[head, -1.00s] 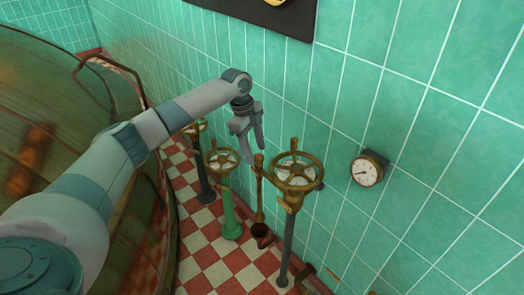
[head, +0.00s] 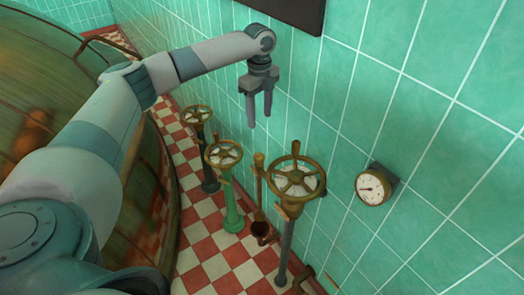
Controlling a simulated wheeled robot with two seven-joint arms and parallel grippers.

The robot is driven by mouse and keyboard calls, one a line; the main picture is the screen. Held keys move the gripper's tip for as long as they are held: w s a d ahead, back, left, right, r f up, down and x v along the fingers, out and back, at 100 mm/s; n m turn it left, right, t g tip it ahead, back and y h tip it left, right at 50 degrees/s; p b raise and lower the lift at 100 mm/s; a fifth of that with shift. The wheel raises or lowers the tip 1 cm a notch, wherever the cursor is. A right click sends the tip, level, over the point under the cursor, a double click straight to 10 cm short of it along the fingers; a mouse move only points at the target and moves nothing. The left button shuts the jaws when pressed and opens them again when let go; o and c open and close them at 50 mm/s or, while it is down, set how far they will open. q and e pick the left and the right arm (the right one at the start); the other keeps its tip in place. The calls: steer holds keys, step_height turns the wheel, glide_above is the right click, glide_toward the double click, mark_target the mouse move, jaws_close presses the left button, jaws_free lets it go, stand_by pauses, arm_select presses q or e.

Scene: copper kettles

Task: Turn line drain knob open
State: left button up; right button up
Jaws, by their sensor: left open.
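Three valve handwheels on posts stand along the green tiled wall; none shows a label that I can read. The nearest is a brass wheel (head: 297,178) on a dark post, with an upright handle on its rim. The middle wheel (head: 223,154) sits on a green post. The farthest wheel (head: 196,114) sits on a dark post. I cannot tell which is the line drain knob. My left gripper (head: 259,122) points down, open and empty, above and between the middle and nearest wheels in the picture, touching neither. My right gripper is not in view.
A round gauge (head: 374,187) is on the wall at right. A thin brass-coloured upright piece (head: 259,178) stands between the wheels, with a small copper vessel (head: 262,232) low beside it. A large copper kettle (head: 40,125) fills the left. Checkered floor (head: 206,249) shows between.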

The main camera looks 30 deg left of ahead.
mark_target(260, 156)
arm_select(q)
steer(key=shift+s, duration=0.1)
step_height(260, 156, down, 16)
steer(key=p, duration=0.4)
steer(key=shift+r, duration=0.2)
steer(key=shift+f, duration=0.95)
steer(key=shift+c, duration=0.5)
steer(key=c, duration=0.9)
